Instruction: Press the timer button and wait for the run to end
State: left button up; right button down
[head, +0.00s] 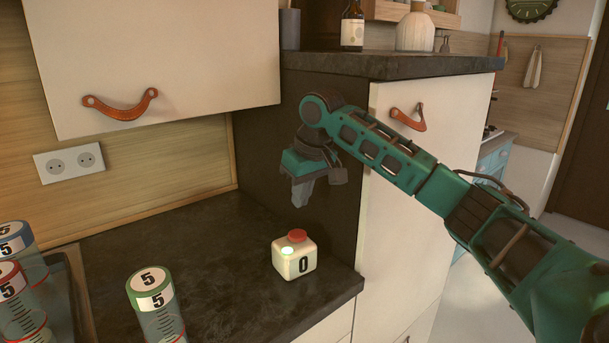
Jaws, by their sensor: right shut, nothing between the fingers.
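The timer (294,265) is a small cream cube on the dark counter, near its right end. Its front face reads "0". A red button (297,236) sits on its top, and a pale greenish-white light (287,251) glows at the top front edge. My right gripper (301,199) is shut and empty, pointing down above the timer and apart from the button. My left gripper is not in view.
A clear jar with a green-rimmed lid marked "5" (151,290) stands left of the timer. More lidded jars (14,238) stand in a dark tray at the far left. A tall cabinet (385,215) borders the counter on the right. The counter's middle is clear.

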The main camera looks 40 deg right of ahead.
jog(key=v, duration=0.5)
jog(key=shift+d+r, duration=0.15)
jog(key=shift+r, duration=0.05)
dwell(0.4)
